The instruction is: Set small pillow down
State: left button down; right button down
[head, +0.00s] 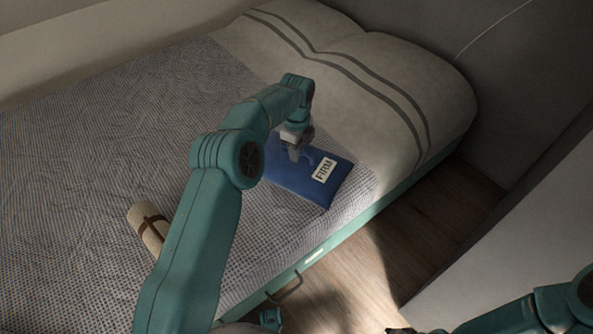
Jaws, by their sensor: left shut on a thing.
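My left gripper (295,153) points down and is shut on the pillow's upper part. My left arm hides the pillow's left edge. My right gripper (402,330) barely shows at the bottom edge, dark and cut off, away from the pillow.
The bed (90,165) has a grey patterned blanket and a cream striped cover (400,85) at the upper right. A rolled cream bundle with a brown strap (148,226) lies at the lower left. Wooden floor (420,230) lies right of the green bed frame (345,238).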

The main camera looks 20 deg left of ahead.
aim_at(296, 166)
pick_arm(q)
notch_tip(296, 166, down, 7)
jog(key=shift+r+b, duration=0.15)
jog(key=shift+b, duration=0.7)
jog(key=c, duration=1.1)
grip_release()
notch_tip(296, 166, up, 12)
jog(key=p, duration=0.4)
